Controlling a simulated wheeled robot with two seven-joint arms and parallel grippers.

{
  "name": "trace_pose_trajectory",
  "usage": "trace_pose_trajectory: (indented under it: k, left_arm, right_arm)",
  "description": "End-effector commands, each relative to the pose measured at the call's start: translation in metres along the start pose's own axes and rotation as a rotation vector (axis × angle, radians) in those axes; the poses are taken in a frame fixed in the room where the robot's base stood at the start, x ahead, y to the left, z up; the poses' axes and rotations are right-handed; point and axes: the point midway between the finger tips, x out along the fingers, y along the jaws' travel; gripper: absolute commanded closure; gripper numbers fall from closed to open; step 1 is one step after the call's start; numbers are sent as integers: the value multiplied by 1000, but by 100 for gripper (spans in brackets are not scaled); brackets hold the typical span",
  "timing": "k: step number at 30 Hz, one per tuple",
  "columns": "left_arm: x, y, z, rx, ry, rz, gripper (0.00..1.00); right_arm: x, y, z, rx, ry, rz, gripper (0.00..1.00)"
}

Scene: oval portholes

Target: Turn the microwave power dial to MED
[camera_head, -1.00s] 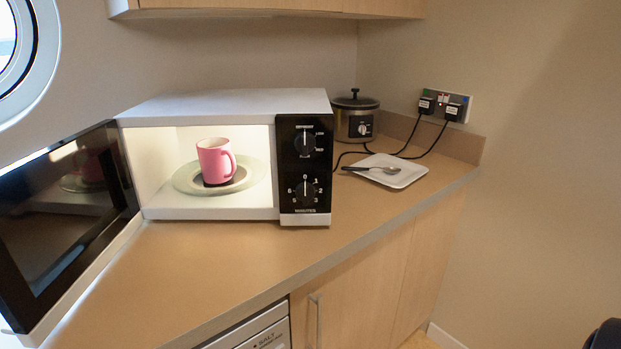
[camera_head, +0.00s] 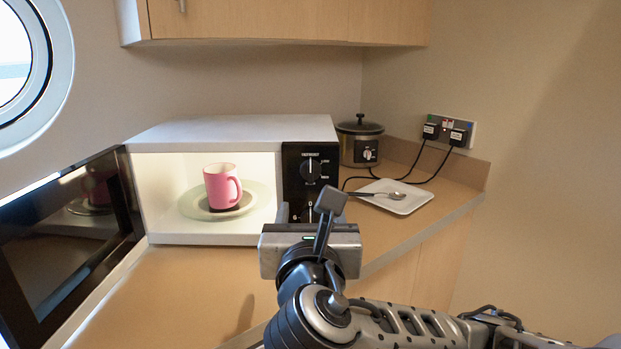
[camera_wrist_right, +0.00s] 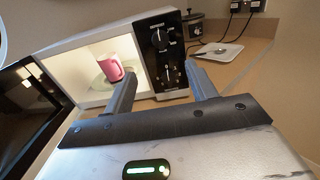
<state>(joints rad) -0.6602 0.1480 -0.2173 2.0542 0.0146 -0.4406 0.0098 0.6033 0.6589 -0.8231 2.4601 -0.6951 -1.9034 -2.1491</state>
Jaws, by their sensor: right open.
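The white microwave (camera_head: 230,132) stands on the counter with its door open at the left. Its black control panel carries the upper power dial (camera_head: 310,169), whose white mark points about straight up; the small labels are hard to read. The dial also shows in the right wrist view (camera_wrist_right: 160,38). A lower minutes dial is mostly hidden behind my right gripper (camera_head: 307,208) in the head view, but shows in the wrist view (camera_wrist_right: 171,74). My right gripper is open and empty, in front of and below the power dial, apart from it. My left gripper is not in view.
A pink mug (camera_head: 222,184) sits on the plate (camera_head: 190,205) inside the lit microwave. The open door (camera_head: 65,240) takes up the left side. A slow cooker (camera_head: 360,140) and a white dish with a spoon (camera_head: 400,204) are at the right. A cupboard (camera_head: 280,22) hangs above.

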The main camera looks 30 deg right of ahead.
Motion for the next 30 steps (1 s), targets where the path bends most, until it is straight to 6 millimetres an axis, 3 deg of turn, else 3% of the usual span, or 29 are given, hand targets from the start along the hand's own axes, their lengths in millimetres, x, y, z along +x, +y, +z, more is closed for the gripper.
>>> trace_pose_trajectory:
  k: [5, 21, 30]
  left_arm:
    - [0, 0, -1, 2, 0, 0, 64]
    - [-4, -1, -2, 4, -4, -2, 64]
    - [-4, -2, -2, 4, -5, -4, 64]
  right_arm:
    - [25, -1, 0, -7, -1, -6, 43]
    - [135, -1, 0, -1, 3, -2, 43]
    - [156, 0, 0, 0, 2, 1, 43]
